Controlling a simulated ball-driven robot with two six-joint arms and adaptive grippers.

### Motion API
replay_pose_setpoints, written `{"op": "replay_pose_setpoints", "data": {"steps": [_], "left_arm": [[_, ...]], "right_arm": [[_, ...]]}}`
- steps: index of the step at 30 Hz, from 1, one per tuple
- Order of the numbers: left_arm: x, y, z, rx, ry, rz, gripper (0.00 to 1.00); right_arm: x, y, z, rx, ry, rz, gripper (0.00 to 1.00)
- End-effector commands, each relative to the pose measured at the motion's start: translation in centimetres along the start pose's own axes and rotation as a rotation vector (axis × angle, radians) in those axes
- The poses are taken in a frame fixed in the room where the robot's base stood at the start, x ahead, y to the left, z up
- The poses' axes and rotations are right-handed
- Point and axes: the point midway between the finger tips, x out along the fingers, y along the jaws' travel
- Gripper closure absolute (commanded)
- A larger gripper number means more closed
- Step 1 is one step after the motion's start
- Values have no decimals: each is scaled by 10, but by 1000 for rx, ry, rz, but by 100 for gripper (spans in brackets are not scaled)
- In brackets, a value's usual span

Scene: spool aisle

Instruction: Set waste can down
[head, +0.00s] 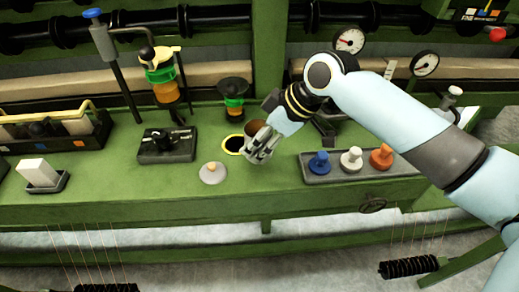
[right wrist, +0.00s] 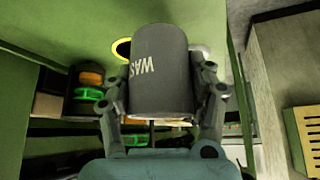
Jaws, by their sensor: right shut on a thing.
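The dark grey waste can (right wrist: 160,85), with the white letters "WAS" showing, is held between the two fingers of my right gripper (right wrist: 163,105) in the right wrist view. In the head view my right gripper (head: 262,143) is over the green bench (head: 215,188), and its fingers hide most of the can. A brown round opening (head: 255,127) shows just behind the fingers. A yellow ring with a dark middle (head: 233,144) lies on the bench just left of the gripper. Part of the ring also shows behind the can in the right wrist view (right wrist: 121,48). My left gripper is out of view.
A grey disc with a tan knob (head: 212,172) lies in front of the ring. A grey tray (head: 313,176) with blue, white and orange knobs is to the right. A black box (head: 166,146) stands left, a funnel holder (head: 234,98) behind. Bare bench lies in front.

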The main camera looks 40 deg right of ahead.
Motion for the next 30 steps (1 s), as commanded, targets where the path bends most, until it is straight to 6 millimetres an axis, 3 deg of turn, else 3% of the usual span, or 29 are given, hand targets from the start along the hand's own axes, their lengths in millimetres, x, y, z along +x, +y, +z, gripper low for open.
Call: {"op": "replay_pose_setpoints", "data": {"steps": [6, 18, 19, 24, 30], "left_arm": [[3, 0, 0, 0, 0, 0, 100], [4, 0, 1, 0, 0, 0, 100], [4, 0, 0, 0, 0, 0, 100], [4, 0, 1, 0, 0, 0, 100], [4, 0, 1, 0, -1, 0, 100]], "right_arm": [[26, 0, 18, 2, -1, 0, 98], [31, 0, 20, 0, 0, 1, 98], [30, 0, 21, 0, -1, 0, 41], [30, 0, 21, 0, -1, 0, 19], [30, 0, 21, 0, -1, 0, 19]]}}
